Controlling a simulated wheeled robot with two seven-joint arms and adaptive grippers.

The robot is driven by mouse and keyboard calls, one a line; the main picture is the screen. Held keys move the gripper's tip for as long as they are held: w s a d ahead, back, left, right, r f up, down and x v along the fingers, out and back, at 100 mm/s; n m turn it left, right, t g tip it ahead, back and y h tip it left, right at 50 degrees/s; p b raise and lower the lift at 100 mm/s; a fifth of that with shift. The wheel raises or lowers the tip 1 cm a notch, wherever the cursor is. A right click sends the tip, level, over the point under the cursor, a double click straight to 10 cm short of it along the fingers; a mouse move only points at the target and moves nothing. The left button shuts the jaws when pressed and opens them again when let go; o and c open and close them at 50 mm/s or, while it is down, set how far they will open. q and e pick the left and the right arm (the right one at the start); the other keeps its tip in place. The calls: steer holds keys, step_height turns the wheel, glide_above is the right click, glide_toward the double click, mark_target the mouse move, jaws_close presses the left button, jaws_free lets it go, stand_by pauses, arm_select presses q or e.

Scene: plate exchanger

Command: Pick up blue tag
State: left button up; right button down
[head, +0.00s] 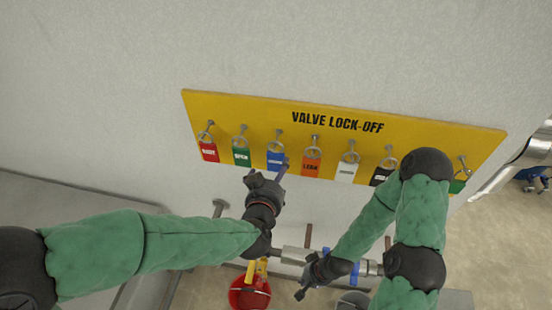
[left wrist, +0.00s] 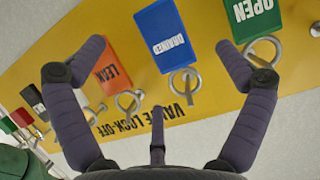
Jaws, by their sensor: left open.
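The blue tag (head: 275,158) hangs from a ring on a hook of the yellow valve lock-off board (head: 235,108), third from the left. In the left wrist view the blue tag (left wrist: 160,36) reads "DRAINED" and lies between the spread fingers of my left gripper (left wrist: 160,48), not gripped. In the head view my left gripper (head: 267,172) is open just below the tag and hides its lower end. My right gripper (head: 308,284) is low by the pipe, away from the board; its fingers are too small to judge.
More tags hang along the board. A pipe (head: 294,254) with blue fittings runs below. A red bucket (head: 249,293) stands on the floor.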

mark_target(279, 164)
arm_select(q)
steer(key=shift+p+x, duration=0.45)
steer(key=shift+x, duration=3.55)
steer(key=shift+s+d, duration=0.1)
steer(key=shift+d, duration=0.1)
steer(key=shift+s, duration=0.1)
steer(key=shift+c, duration=0.3)
steer(key=c, duration=1.2)
